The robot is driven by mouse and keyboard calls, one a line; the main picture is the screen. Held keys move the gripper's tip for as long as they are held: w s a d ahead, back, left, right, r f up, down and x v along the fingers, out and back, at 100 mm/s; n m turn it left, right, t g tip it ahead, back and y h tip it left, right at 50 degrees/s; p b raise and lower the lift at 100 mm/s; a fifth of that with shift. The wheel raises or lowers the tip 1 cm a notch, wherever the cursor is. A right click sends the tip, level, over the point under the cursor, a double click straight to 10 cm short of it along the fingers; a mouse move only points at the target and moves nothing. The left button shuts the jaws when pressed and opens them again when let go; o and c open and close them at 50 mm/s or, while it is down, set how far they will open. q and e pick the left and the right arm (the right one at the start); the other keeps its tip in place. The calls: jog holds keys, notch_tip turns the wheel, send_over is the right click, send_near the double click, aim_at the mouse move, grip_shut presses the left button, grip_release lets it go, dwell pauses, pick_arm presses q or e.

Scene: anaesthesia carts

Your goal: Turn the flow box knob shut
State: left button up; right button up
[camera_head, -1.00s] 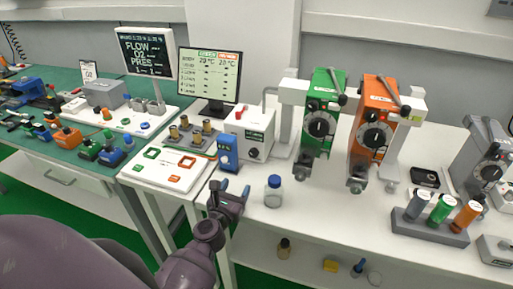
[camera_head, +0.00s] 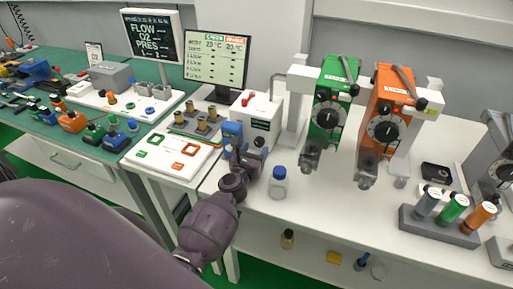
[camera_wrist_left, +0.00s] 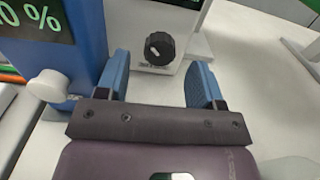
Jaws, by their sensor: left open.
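My left gripper (camera_wrist_left: 161,80) is open, with one blue finger on each side of the knob's line and the knob a little beyond the tips. No contact shows. In the head view my left gripper (camera_head: 246,150) is in front of the box and covers its lower front. My right gripper is not in view.
A blue device (camera_wrist_left: 70,60) with a percent display and pale knob stands close left of my left gripper. A blue-capped jar (camera_head: 278,184) stands to the right. Green (camera_head: 331,105) and orange (camera_head: 389,110) vaporizers hang further right. A monitor (camera_head: 218,58) stands behind.

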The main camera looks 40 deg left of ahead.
pick_arm(q)
jog(key=shift+x, duration=0.85)
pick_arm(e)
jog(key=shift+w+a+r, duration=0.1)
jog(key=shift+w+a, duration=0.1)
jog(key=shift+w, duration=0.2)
pick_arm(q)
jog(key=c, duration=0.9)
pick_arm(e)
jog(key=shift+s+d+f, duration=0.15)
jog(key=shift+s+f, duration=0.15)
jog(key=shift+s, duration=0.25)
